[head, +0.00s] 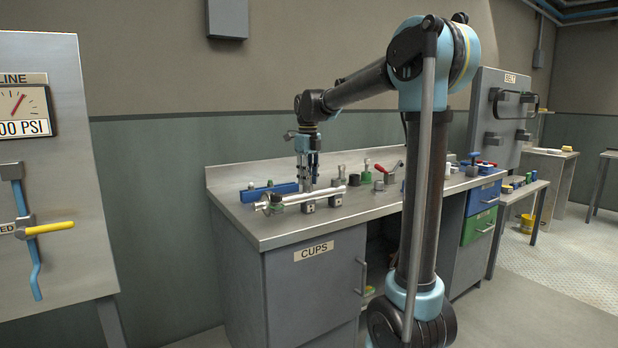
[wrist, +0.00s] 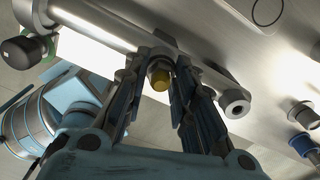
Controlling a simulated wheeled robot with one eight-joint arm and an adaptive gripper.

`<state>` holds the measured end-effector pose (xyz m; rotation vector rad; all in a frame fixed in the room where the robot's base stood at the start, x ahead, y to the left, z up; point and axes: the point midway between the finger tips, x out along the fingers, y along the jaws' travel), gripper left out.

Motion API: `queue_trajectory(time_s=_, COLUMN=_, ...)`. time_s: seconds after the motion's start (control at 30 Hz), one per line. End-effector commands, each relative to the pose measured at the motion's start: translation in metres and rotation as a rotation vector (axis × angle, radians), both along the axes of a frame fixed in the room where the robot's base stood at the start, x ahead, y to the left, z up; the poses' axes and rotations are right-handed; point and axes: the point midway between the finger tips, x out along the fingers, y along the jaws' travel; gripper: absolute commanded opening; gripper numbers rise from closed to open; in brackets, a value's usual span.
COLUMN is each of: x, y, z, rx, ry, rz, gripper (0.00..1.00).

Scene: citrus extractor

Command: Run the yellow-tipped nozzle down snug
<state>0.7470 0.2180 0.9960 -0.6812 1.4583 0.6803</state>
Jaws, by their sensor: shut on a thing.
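The yellow-tipped nozzle (wrist: 159,79) shows between my fingers in the wrist view, its yellow end facing the camera. My gripper (wrist: 160,62) is shut on it, one dark finger on each side. The nozzle sits by a silver tube (wrist: 105,22) that crosses the upper left. In the head view my gripper (head: 308,184) points down at the same silver tube (head: 290,200) on the bench. The nozzle cannot be made out there. Its thread and seat are hidden, so I cannot tell how far down it sits.
In the wrist view another grey fitting (wrist: 236,103) stands right of my fingers and a black knob (wrist: 25,50) lies left. In the head view a blue rail (head: 262,193) lies behind the tube. Several fittings and a red-handled lever (head: 390,168) stand farther right on the bench (head: 250,222).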

Motion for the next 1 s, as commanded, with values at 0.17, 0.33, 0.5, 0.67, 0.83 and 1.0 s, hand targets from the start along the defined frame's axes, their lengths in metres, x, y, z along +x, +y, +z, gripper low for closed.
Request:
queue_trajectory(time_s=0.17, x=-0.0009, y=-0.0006, z=-0.0037, rx=-0.001, ry=0.001, rz=-0.047, gripper=0.11)
queue_trajectory(time_s=0.33, x=-0.0010, y=-0.0007, z=-0.0038, rx=0.000, ry=0.001, rz=-0.140, gripper=0.11)
queue_trajectory(time_s=0.5, x=-0.0009, y=-0.0008, z=-0.0038, rx=0.000, ry=0.001, rz=-0.151, gripper=0.11)
queue_trajectory(time_s=0.67, x=-0.0009, y=-0.0008, z=-0.0038, rx=0.000, ry=0.001, rz=-0.150, gripper=0.35)
queue_trajectory(time_s=0.83, x=-0.0006, y=-0.0007, z=-0.0030, rx=0.001, ry=-0.001, rz=-0.149, gripper=0.35)
queue_trajectory(time_s=1.0, x=-0.0060, y=-0.0014, z=0.0021, rx=0.001, ry=-0.010, rz=-0.149, gripper=0.41)
